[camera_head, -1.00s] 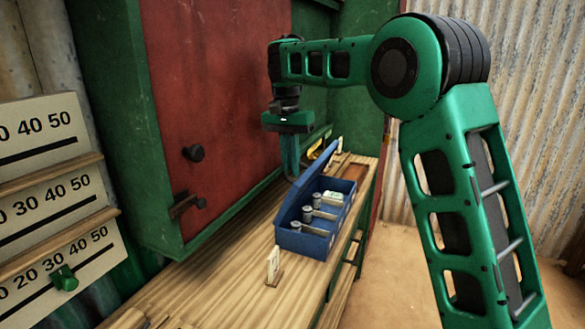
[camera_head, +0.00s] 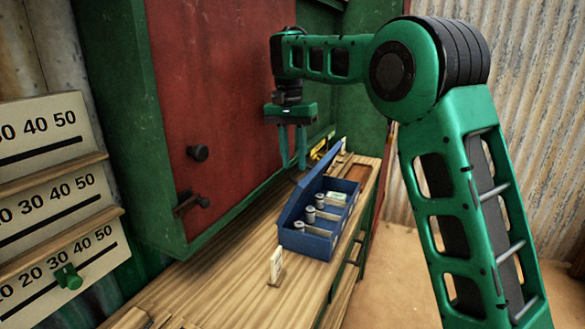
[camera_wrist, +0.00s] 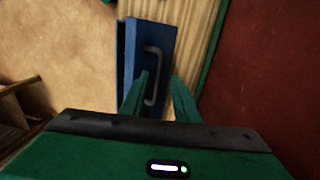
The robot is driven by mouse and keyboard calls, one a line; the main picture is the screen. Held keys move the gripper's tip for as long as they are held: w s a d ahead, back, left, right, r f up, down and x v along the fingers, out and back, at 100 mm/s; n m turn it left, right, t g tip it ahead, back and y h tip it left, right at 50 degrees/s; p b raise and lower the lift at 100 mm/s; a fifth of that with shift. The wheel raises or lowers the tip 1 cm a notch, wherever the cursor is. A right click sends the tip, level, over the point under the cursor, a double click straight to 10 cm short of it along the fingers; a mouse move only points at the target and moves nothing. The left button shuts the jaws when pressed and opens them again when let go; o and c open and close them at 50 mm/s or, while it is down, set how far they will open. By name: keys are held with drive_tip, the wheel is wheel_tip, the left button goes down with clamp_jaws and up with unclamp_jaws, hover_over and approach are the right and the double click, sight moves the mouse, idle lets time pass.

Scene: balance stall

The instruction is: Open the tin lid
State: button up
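The blue tin (camera_head: 312,247) stands on the wooden counter with its lid (camera_head: 300,198) raised along its left side. Metal cylinders and a pale labelled block show inside it. My gripper (camera_head: 292,165) is above and behind the raised lid, its two fingers apart and nothing between them in the head view. In the wrist view, the blue lid (camera_wrist: 168,50) with its grey bar handle (camera_wrist: 154,75) lies beyond my open gripper (camera_wrist: 160,78). The handle appears between the fingertips there, but I see no grip on it.
The wooden counter (camera_head: 220,275) carries a small upright pale card (camera_head: 275,265) in front of the tin. Numbered boards (camera_head: 45,200) stand at far left.

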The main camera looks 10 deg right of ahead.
wheel_tip(320, 180, up, 8)
drive_tip(key=shift+w+a+r, duration=0.15)
drive_tip(key=shift+w+a, duration=0.1)
drive_tip(key=shift+a, duration=0.05)
idle(0.3)
